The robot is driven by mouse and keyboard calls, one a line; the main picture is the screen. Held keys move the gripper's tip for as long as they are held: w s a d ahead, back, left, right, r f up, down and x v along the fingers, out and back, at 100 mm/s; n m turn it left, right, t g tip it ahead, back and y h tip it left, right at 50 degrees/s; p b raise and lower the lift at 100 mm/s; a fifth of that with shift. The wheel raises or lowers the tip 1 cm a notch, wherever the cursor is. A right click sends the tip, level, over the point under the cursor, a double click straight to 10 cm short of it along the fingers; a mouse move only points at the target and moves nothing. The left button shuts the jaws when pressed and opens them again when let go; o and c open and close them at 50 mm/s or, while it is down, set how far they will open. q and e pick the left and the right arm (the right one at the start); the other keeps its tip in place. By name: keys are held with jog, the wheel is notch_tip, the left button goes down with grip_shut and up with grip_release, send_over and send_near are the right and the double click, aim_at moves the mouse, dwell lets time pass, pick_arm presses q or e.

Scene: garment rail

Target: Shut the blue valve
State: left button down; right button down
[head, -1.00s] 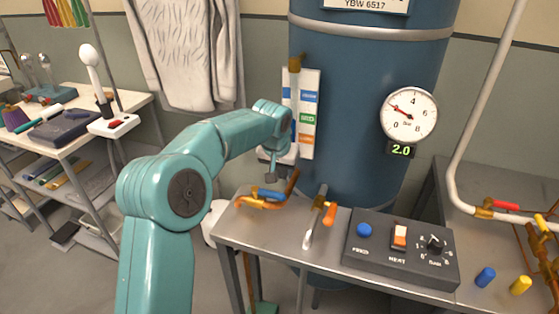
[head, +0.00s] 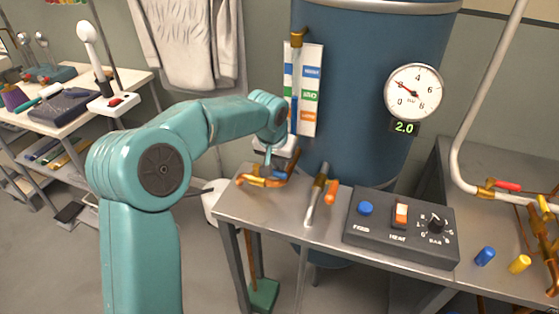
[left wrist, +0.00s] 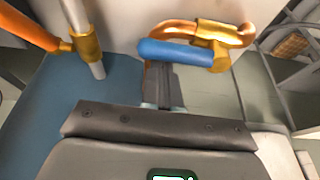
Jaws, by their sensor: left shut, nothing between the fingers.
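The blue valve is a brass fitting with a blue lever handle (head: 265,182), on a copper pipe at the left end of the metal bench. In the left wrist view the blue lever (left wrist: 176,53) lies across the view, roughly along the pipe behind it, with its brass body (left wrist: 219,55) at its right end. My left gripper (head: 268,161) is shut and empty, pointing down right at the blue lever. In the left wrist view its fingers (left wrist: 163,80) end at the lever's near side; I cannot tell if they touch. My right gripper is not in view.
A valve with an orange handle (head: 331,192) stands just right of the blue one. A control box (head: 400,235) sits further right on the bench (head: 290,218). The blue tank (head: 350,100) with a gauge (head: 413,92) rises behind. Red-handled piping (head: 508,186) is at far right.

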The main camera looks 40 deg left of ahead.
pick_arm(q)
jog(key=shift+s, duration=0.1)
jog(key=shift+s+r, duration=0.1)
jog(key=m, duration=0.1)
jog(key=s+m+h, duration=0.1)
jog(key=m, duration=0.1)
jog(key=s+m, duration=0.1)
jog(key=shift+s+d+m+h+p, duration=0.1)
jog(key=shift+d+m+h+p, duration=0.2)
jog(key=shift+d+m+p, duration=0.1)
jog(key=s+a+m+g+h, duration=0.2)
jog(key=s+m, duration=0.3)
jog(key=m, duration=0.6)
jog(key=shift+s+a+m+h+p, duration=0.3)
jog(key=shift+a+m+h, duration=0.15)
jog(key=shift+h, duration=0.15)
jog(key=shift+a, duration=0.15)
